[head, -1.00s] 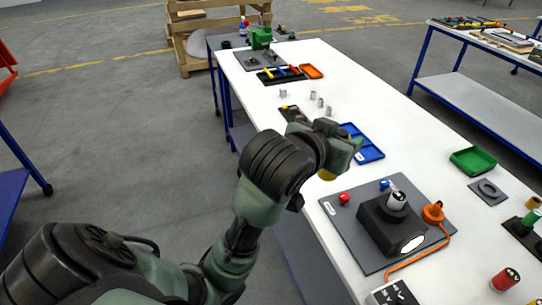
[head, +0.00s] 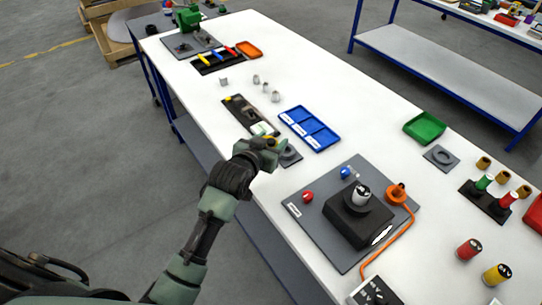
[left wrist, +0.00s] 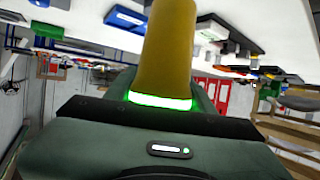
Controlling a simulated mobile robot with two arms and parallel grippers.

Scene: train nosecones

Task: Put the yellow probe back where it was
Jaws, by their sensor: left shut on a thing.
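My left gripper (head: 268,140) is shut on the yellow probe (left wrist: 168,50), which rises as a thick yellow cylinder from between the jaws in the left wrist view. In the head view only a small yellow part of it shows at the gripper, and its lower end is hidden. The gripper is over the table's near-left edge, close to a grey plate with a dark ring (head: 290,154), which it partly covers. I cannot tell whether the probe touches that plate. A similar empty grey ring plate (head: 442,157) lies farther right. My right gripper is not in view.
A dark board (head: 238,109) lies just behind the gripper. A blue compartment tray (head: 322,139) is to its right. A grey panel (head: 300,222) with a black box (head: 357,222) and orange cable is nearer. A green tray (head: 425,127) stands right.

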